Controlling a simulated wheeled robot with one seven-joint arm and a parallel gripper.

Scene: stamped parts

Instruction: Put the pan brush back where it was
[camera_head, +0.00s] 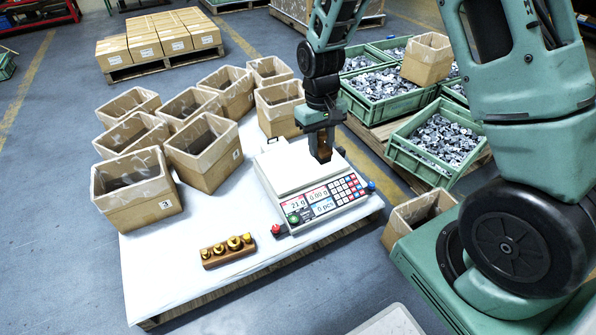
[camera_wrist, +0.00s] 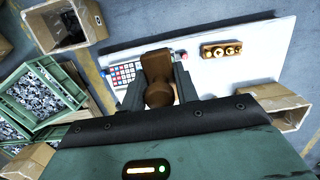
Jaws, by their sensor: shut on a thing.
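The pan brush (camera_head: 321,150) is a brown, wooden-looking piece held in my gripper (camera_head: 321,134), which points down over the right part of the counting scale. In the wrist view the brush (camera_wrist: 157,67) sits between the two dark fingers of my gripper (camera_wrist: 160,88), with a rounded end towards the camera. The scale (camera_head: 336,196) has a white pan (camera_head: 290,166), a keypad and lit displays. The brush's lower end is at or just above the scale; I cannot tell whether it touches. Its bristles are not visible.
A wooden block of brass weights (camera_head: 228,249) lies on the white table (camera_head: 165,270), left of the scale. Several open cardboard boxes (camera_head: 138,192) crowd the table's left and back. Green crates of metal parts (camera_head: 437,147) stand at right. The table's front left is clear.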

